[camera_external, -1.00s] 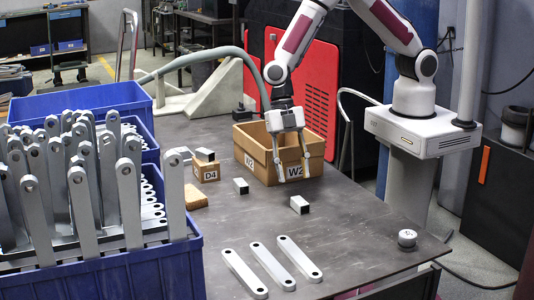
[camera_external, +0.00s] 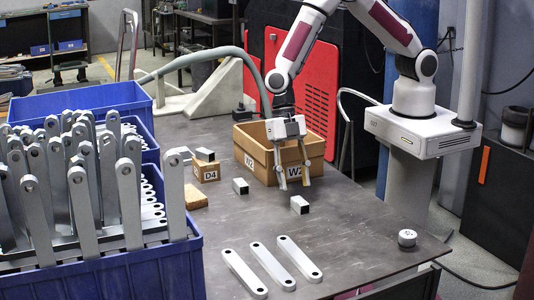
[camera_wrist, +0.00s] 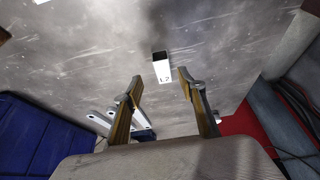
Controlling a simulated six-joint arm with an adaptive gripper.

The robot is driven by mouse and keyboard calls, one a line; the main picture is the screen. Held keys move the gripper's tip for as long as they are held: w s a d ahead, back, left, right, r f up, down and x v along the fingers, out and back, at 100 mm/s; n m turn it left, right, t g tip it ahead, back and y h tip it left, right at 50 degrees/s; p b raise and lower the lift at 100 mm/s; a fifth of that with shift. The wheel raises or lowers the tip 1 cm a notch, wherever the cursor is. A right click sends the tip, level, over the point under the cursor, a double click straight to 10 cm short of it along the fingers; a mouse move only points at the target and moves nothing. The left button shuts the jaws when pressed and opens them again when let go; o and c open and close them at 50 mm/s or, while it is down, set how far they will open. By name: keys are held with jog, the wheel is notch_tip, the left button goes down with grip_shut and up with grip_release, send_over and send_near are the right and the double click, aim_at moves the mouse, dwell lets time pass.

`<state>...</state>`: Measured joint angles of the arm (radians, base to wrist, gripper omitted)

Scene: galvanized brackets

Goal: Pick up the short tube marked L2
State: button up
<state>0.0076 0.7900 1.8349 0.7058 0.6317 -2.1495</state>
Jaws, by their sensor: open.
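The short tube marked L2 (camera_wrist: 162,68) is a pale square tube with a dark open end. In the wrist view it lies on the table ahead of the gap between my fingers, with its label facing me. It seems to be the tube (camera_external: 299,204) just in front of my gripper in the external view, where its label cannot be read. My gripper (camera_external: 293,185) is open and empty, pointing down above the table beside the box. Its two fingers also show in the wrist view (camera_wrist: 161,82), apart from the tube.
An open cardboard box (camera_external: 258,171) marked W2 stands right behind my gripper. Another short tube (camera_external: 240,186) and a block marked D4 (camera_external: 206,171) are to the left. Flat brackets (camera_external: 271,264) lie in front. A blue bin (camera_external: 130,276) of brackets fills the left side.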

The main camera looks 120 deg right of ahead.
aim_at(300, 200)
jog(key=shift+a+f, duration=0.1)
jog(key=shift+f, duration=0.1)
jog(key=shift+s+a+x, duration=0.1)
jog(key=shift+s+x, duration=0.05)
jog(key=shift+x, duration=0.75)
jog(key=shift+s+a+x, duration=0.1)
jog(key=shift+s+x, duration=0.05)
jog(key=shift+x, duration=0.75)
jog(key=shift+a+f, duration=0.35)
jog(key=shift+f, duration=0.3)
grip_shut()
